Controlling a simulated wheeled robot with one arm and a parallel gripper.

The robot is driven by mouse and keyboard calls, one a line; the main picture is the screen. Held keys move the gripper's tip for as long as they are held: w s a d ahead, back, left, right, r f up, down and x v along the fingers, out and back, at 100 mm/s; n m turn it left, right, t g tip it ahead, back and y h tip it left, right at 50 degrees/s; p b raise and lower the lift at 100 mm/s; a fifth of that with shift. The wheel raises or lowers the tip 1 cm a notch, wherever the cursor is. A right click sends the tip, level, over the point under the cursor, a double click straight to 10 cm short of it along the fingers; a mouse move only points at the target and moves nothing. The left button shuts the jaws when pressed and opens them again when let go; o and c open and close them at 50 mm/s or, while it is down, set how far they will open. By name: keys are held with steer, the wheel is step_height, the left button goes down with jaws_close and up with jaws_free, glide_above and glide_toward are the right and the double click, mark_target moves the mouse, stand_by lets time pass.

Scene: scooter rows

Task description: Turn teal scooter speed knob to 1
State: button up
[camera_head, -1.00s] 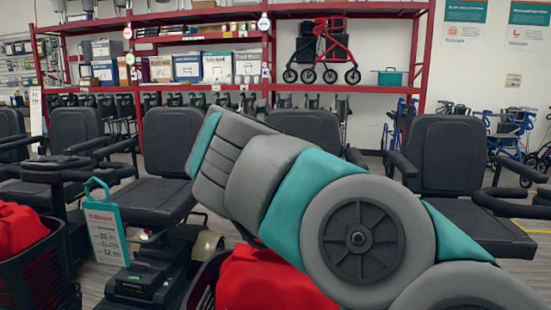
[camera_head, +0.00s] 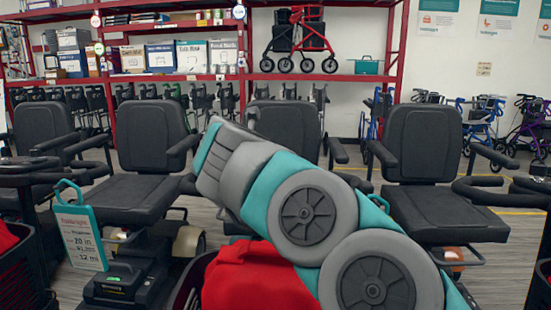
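Several black scooter seats stand in a row, among them a left seat (camera_head: 150,140) and a right seat (camera_head: 425,145). I cannot tell which scooter is the teal one, and no speed knob or numbers can be made out. A black handlebar (camera_head: 30,168) shows at the left edge, and another (camera_head: 500,190) at the right. My teal and grey arm crosses the middle and covers part of the centre seat (camera_head: 285,125). No gripper fingers can be made out.
A red cloth (camera_head: 262,280) lies in a dark basket beside my arm. A teal-framed tag (camera_head: 80,228) stands at the left scooter. Red shelving (camera_head: 270,76) with boxes and a red rollator (camera_head: 300,40) fills the back. More rollators stand at the back right.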

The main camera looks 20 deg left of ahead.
jaws_close()
stand_by(0.5)
steer(key=shift+n+y, duration=0.3)
steer(key=shift+y, duration=0.1)
steer(key=shift+d+n+y, duration=0.1)
steer(key=shift+n+y, duration=0.4)
steer(key=shift+y, duration=0.2)
steer(key=n+y, duration=0.1)
steer(key=y, duration=0.1)
steer(key=n+g+y+p, duration=0.1)
steer(key=y, duration=0.1)
steer(key=shift+r+n, duration=0.2)
steer(key=shift+n, duration=0.2)
steer(key=shift+f+n+g+y, duration=0.1)
steer(key=shift+n+g+y, duration=1)
steer(key=shift+n+y, duration=0.65)
steer(key=shift+f+y, duration=0.1)
steer(key=shift+y, duration=0.15)
